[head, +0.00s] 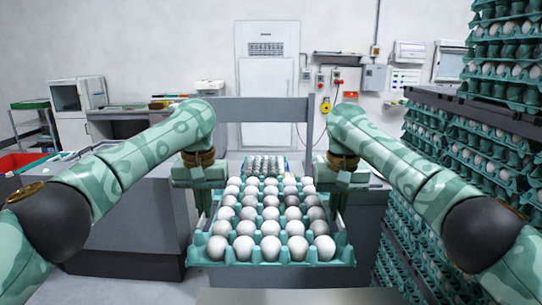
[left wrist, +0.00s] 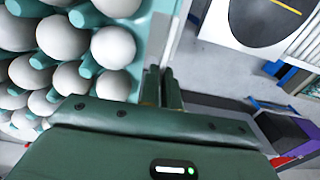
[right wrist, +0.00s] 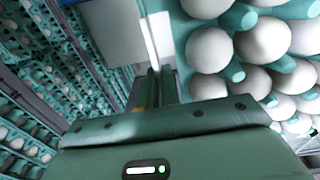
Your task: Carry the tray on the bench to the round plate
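The green egg tray (head: 203,262), filled with rows of white eggs and a few greyer ones, is level in front of me in the head view. My left gripper (head: 205,208) is at its left edge and my right gripper (head: 338,200) at its right edge. In the left wrist view the fingers (left wrist: 162,85) are close together at the tray's rim. In the right wrist view the fingers (right wrist: 160,88) look the same at the opposite rim. Whether the tray's underside touches the bench is hidden. I cannot make out the round plate for certain.
A smaller-looking egg tray (head: 265,160) stands farther back, beyond the near tray. Tall stacks of egg trays (head: 455,155) stand close on the right. Grey benches (head: 125,225) stand at left, with floor in front. A dark round shape (left wrist: 265,15) shows in the left wrist view.

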